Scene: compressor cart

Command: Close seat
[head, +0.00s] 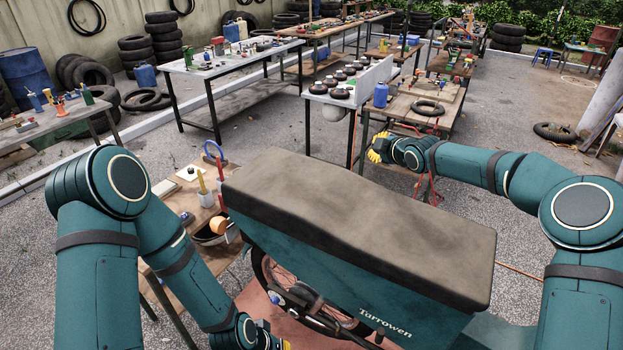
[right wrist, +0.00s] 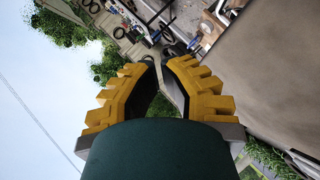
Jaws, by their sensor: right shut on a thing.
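My right gripper (head: 376,148) has yellow fingers and shows beyond the seat's far edge. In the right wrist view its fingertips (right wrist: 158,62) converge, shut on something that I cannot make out. The seat's surface (right wrist: 275,60) fills the right of that view, beside the fingers. My left gripper (head: 284,344) is low at the bottom edge, mostly cut off.
A wheel (head: 275,280) shows under the body. A low wooden table (head: 185,207) with cups and tools stands at its left. A white table (head: 345,95) and a wooden bench (head: 425,108) with a tyre stand behind my right gripper. Paving at right is mostly clear.

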